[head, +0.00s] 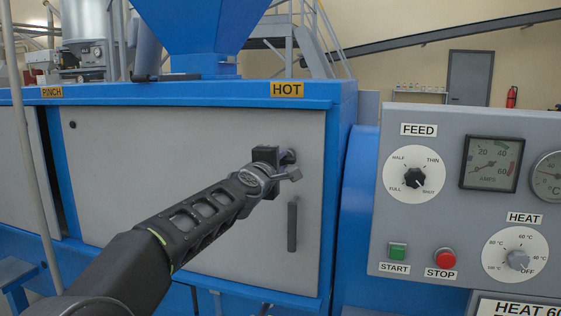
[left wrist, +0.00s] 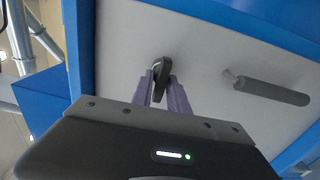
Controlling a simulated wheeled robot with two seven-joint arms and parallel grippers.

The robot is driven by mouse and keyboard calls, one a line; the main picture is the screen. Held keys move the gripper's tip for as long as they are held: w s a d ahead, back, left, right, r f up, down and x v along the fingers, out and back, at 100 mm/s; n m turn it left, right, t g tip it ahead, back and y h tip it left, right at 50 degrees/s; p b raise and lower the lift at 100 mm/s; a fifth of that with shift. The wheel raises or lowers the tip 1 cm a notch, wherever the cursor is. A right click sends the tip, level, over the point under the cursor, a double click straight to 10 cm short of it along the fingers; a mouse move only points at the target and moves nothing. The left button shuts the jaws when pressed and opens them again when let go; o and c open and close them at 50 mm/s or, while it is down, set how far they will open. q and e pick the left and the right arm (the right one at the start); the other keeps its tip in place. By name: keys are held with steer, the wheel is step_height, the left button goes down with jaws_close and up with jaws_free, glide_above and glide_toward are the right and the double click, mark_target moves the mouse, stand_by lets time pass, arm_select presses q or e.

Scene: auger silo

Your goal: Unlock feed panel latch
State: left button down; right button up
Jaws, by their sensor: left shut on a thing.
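The feed panel (head: 200,190) is a large grey door in a blue housing under the HOT label, and it looks closed. My left gripper (head: 286,157) reaches the door's upper right part, and its wrist hides most of the latch in the head view. In the left wrist view, the purple fingers of my left gripper (left wrist: 164,84) are shut on a small dark latch handle (left wrist: 162,66) standing against the door. A dark vertical bar handle (head: 292,224) is on the door below the gripper, apart from it. My right gripper is not in view.
A grey control panel (head: 462,123) with FEED and HEAT dials, gauges and START and STOP buttons stands to the right. A blue hopper (head: 200,30) rises above the housing. A thin grey pole (head: 22,120) stands at the left. The door face left of my arm is clear.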

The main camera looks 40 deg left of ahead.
arm_select(q)
steer(key=c, duration=1.5)
jaws_free()
steer(key=v, duration=0.7)
steer(key=shift+s+d, duration=0.15)
steer(key=shift+s, duration=0.25)
steer(key=shift+f, duration=0.1)
